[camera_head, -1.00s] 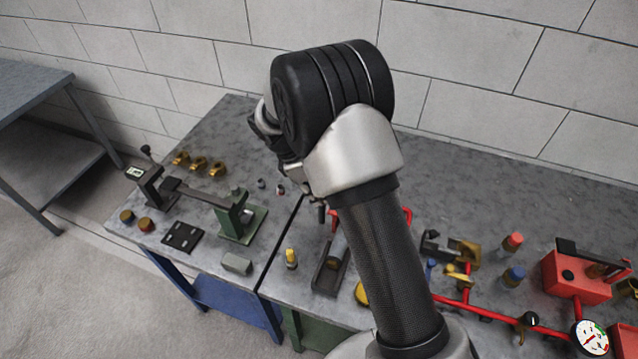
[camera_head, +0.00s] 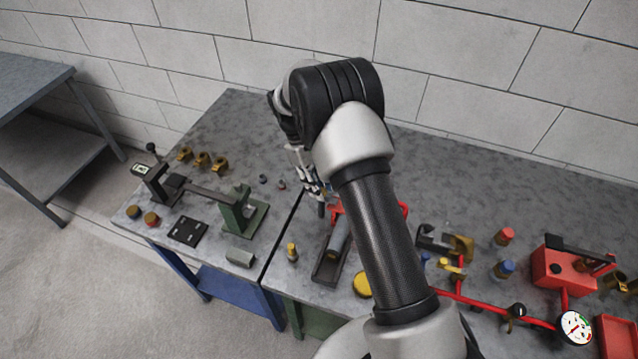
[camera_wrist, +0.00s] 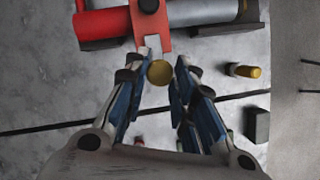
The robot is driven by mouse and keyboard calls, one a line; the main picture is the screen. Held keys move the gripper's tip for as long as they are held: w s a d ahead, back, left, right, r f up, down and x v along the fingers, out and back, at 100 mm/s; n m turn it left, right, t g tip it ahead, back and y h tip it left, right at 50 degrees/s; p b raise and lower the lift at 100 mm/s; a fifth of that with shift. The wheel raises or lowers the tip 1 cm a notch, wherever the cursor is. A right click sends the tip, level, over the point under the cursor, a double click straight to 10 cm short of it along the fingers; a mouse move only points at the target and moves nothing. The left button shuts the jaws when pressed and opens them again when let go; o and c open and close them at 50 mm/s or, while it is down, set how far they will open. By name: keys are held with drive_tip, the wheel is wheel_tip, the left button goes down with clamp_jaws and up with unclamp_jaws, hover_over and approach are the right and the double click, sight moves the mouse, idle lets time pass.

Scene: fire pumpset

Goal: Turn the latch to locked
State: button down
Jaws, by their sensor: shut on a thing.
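My gripper (camera_wrist: 164,66) points down at the bench, with its fingers on both sides of a round brass-coloured piece (camera_wrist: 160,73). It is shut on this piece. A red bracket (camera_wrist: 151,28) with a pale grey tab (camera_wrist: 153,47) lies just beyond the fingertips; the tab reaches close to the brass piece. I cannot tell for sure which part is the latch, and no locked marking is readable. In the head view my gripper (camera_head: 314,190) shows partly behind my arm, low over the bench near the red bracket (camera_head: 336,208).
A grey cylinder in a dark cradle (camera_head: 326,268) and a yellow-topped fitting (camera_head: 292,253) stand in front. A green stand (camera_head: 240,214) is at left. Red piping (camera_head: 470,297) and a red box (camera_head: 560,268) are at right. The bench's back strip is mostly clear.

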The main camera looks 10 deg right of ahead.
idle(0.4)
drive_tip(key=c, duration=1.3)
unclamp_jaws()
drive_tip(key=shift+c, duration=0.2)
drive_tip(key=v, duration=1.2)
drive_tip(key=shift+d+r, duration=0.1)
drive_tip(key=shift+d, duration=0.05)
